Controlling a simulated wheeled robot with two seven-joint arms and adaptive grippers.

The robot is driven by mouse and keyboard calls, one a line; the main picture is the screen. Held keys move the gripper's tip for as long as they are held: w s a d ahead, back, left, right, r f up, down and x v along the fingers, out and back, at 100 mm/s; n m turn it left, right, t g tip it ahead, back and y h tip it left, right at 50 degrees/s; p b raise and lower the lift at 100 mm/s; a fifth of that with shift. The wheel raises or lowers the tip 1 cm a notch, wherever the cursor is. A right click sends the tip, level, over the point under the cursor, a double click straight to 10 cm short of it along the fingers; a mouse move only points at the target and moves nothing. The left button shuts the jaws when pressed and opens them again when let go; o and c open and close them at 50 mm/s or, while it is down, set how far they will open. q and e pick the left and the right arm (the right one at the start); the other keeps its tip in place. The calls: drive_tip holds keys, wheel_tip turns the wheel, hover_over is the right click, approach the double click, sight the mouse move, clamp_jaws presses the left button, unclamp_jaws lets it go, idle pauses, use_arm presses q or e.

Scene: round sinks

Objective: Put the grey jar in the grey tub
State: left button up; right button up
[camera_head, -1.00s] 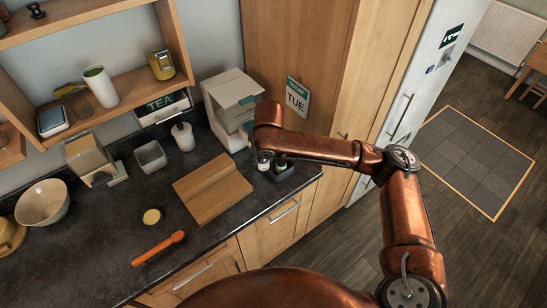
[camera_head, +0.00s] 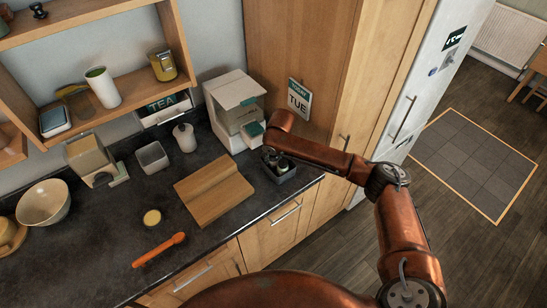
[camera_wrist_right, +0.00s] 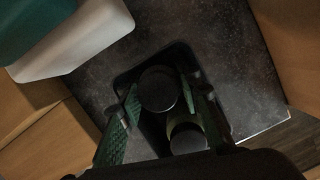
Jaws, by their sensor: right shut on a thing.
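The grey tub (camera_head: 286,179) is a dark open box on the counter's right end, in front of the coffee machine. It also shows in the right wrist view (camera_wrist_right: 124,78). My right gripper (camera_head: 272,156) is over and partly inside the tub, mostly hidden by its arm in the head view. In the right wrist view its green-padded fingers (camera_wrist_right: 163,92) are shut on the grey jar (camera_wrist_right: 157,88), seen from above by its round dark top. The jar is within the tub's outline; whether it touches the floor is hidden. A second, greenish jar (camera_wrist_right: 187,134) stands beside it. My left gripper is not in view.
The white coffee machine (camera_head: 236,108) stands close behind the tub. A wooden board (camera_head: 212,190) lies to its left. A small square grey container (camera_head: 152,157) stands farther left. The counter edge is close to the tub's front.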

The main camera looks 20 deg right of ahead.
drive_tip(key=shift+f, duration=0.2)
drive_tip(key=o, duration=0.9)
drive_tip(key=shift+r, duration=0.1)
drive_tip(key=v, duration=1.2)
